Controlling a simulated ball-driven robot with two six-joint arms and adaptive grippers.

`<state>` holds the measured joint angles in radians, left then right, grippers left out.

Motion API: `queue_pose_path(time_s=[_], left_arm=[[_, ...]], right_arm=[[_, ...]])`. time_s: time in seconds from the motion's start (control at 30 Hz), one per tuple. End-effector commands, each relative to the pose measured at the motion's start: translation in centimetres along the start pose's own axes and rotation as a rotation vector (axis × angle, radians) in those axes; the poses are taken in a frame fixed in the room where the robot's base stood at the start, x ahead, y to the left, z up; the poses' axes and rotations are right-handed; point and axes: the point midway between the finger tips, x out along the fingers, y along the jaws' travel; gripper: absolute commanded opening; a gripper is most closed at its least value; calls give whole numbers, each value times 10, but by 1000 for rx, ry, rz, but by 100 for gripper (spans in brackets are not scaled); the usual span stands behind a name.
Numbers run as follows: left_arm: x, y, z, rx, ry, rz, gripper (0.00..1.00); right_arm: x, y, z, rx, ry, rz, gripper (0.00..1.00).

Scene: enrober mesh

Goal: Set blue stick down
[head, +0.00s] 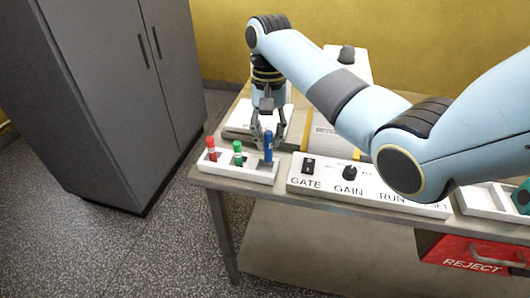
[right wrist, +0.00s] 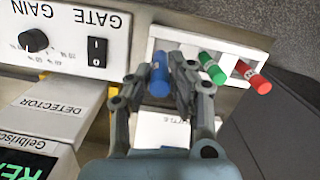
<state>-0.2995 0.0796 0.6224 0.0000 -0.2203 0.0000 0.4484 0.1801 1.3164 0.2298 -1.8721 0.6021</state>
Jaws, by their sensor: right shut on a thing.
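The blue stick (head: 268,148) is upright at the right end of the white holder (head: 232,173) in the head view. My right gripper (head: 268,133) is shut on its upper part. In the right wrist view the blue stick (right wrist: 159,79) sits between the two fingers of the right gripper (right wrist: 160,82). Its lower end is at or in the right-hand slot; I cannot tell whether it touches the bottom. My left gripper is not in view.
A green stick (head: 237,153) and a red stick (head: 211,148) stand in the same holder, left of the blue one. A white control panel (head: 325,187) with a switch and knob lies just right. A red REJECT bin (head: 470,252) is below the table. A grey cabinet (head: 110,90) stands left.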

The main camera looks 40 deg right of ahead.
Motion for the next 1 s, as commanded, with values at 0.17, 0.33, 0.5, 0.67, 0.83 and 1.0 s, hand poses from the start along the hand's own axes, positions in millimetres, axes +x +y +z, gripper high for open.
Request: queue_pose_path(time_s=[0.17,0.33,0.5,0.67,0.83,1.0], left_arm=[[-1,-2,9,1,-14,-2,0],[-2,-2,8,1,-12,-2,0],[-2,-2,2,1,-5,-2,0],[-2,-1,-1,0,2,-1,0],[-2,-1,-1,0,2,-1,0],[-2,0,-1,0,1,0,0]], right_arm=[[10,-8,-4,-1,-2,2,0],[36,-8,-7,-1,-2,2,0],[45,-8,-8,-1,1,1,0],[45,-8,-8,-1,1,1,0],[48,-8,-9,-1,0,1,24],[47,-8,-8,-1,0,1,42]])
